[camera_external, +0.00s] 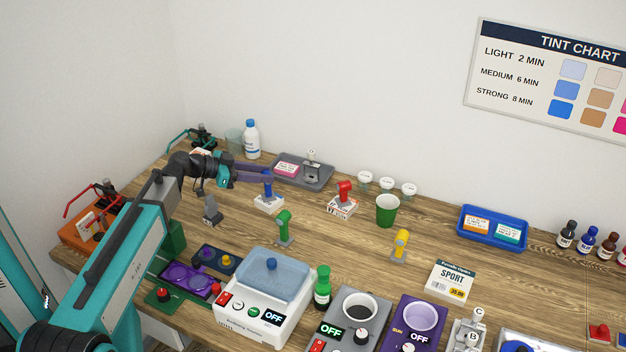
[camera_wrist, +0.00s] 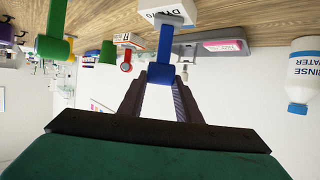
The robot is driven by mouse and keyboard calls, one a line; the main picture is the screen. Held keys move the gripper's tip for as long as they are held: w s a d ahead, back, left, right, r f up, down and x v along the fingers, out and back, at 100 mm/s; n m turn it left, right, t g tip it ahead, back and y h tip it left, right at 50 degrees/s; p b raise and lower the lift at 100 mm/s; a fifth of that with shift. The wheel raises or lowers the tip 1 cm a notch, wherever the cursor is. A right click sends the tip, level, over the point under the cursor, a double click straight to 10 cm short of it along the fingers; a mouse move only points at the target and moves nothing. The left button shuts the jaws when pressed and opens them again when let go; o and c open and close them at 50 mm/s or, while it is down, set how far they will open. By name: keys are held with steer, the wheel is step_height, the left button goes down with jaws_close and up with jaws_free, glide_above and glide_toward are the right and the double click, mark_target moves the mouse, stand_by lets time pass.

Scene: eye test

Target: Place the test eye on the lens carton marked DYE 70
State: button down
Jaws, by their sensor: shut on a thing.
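A blue test eye on a stem (camera_external: 267,190) is between the jaws of my gripper (camera_external: 264,174). It stands upright over a white lens carton (camera_external: 269,206) at the back left of the table. In the wrist view, which is upside down, the jaws (camera_wrist: 160,86) are shut on the round head of the blue test eye (camera_wrist: 165,45). Its stem reaches the white carton (camera_wrist: 176,10), whose dark print reads partly as D and 70. The foot appears to rest on the carton; I cannot tell if it bears fully on it.
A red piece (camera_external: 344,190) stands on another carton (camera_external: 341,208). A green piece (camera_external: 284,230), a grey piece (camera_external: 211,211) and a yellow piece (camera_external: 401,243) stand on the table. A grey tray (camera_external: 318,180) and a rinse bottle (camera_external: 251,140) are behind. A green cup (camera_external: 387,210) is further right.

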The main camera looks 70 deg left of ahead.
steer(key=shift+f, duration=0.1)
steer(key=c, duration=1.3)
jaws_free()
steer(key=shift+r+p, duration=0.25)
steer(key=shift+p, duration=0.05)
steer(key=b+v, duration=0.3)
steer(key=v, duration=0.9)
